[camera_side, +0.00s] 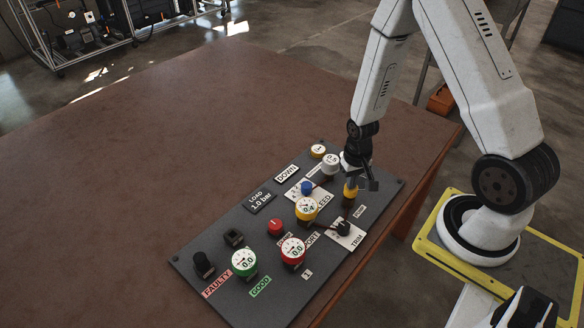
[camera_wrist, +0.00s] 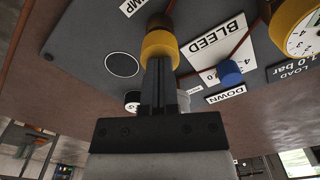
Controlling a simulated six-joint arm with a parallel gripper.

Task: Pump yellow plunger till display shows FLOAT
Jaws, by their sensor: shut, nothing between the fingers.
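The yellow plunger (camera_side: 350,191) stands upright on the dark grey panel (camera_side: 215,240), near its right edge. In the wrist view its yellow cap (camera_wrist: 160,47) lies at the fingertips, with a darker stem beyond it. My gripper (camera_side: 360,182) is shut and empty, directly above the cap; the fingers (camera_wrist: 158,65) overlap the cap's edge in the wrist view, and I cannot tell whether they touch it. The display (camera_side: 287,174) reads DOWN, also in the wrist view (camera_wrist: 226,96). Another display (camera_side: 260,200) reads LOAD 1.0 bar.
Near the plunger are a blue knob (camera_side: 307,187) on the BLEED plate, a yellow gauge (camera_side: 306,208) and a black TRIM knob (camera_side: 343,228). Red (camera_side: 293,250) and green (camera_side: 244,262) gauges read 0.0. The brown table (camera_side: 130,160) is clear left of the panel.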

